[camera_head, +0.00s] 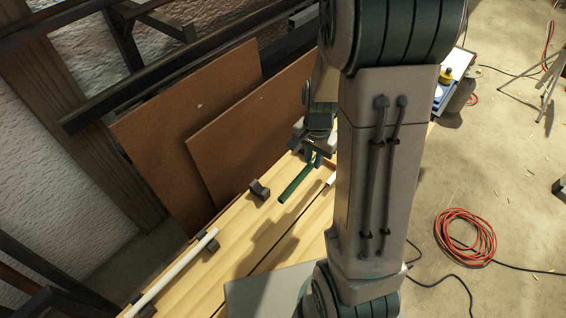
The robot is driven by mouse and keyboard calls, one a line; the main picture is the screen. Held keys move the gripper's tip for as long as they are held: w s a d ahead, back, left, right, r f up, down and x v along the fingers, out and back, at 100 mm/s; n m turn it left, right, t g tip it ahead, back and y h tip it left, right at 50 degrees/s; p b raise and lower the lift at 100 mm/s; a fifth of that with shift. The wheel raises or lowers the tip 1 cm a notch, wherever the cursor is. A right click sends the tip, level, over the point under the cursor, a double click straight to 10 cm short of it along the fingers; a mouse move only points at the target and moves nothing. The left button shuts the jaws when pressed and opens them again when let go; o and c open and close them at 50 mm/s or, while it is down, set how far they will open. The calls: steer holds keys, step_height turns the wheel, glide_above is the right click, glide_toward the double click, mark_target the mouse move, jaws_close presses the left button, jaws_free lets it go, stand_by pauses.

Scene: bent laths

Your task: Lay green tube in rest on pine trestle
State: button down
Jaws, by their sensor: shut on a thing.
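The green tube (293,187) is a short dark-green rod, held at its upper end by my gripper (315,160), which is shut on it. It slants down to the left over the pine trestle (232,262), a pale yellow plank top. I cannot tell how high the tube is above the wood. A dark notched rest (259,190) stands on the trestle left of the tube's free end, apart from it and empty. My arm hides the tube's far surroundings and the right part of the trestle.
A long white tube (178,268) lies in dark rests at the lower left. A short white piece (331,179) shows beside my arm. Brown boards (190,130) lean behind the trestle. A red cable coil (465,238) lies on the floor at right.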

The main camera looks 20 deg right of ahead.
steer(key=shift+m, duration=0.3)
steer(key=shift+w+a+f+p, duration=0.35)
steer(key=shift+w+a+f, duration=0.7)
steer(key=shift+w+f, duration=0.65)
steer(key=shift+w+a+f+p, duration=0.4)
steer(key=shift+w+a+f, duration=0.6)
steer(key=shift+w+f, duration=0.7)
steer(key=shift+w+a+f+p, duration=0.35)
steer(key=shift+w+a+f, duration=0.85)
steer(key=shift+f, duration=0.8)
steer(key=shift+w+d+f, duration=0.1)
steer(key=shift+d+f, duration=0.05)
steer(key=shift+f, duration=0.15)
steer(key=c, duration=1.3)
jaws_free()
steer(key=shift+c, duration=0.2)
steer(key=shift+r, duration=0.2)
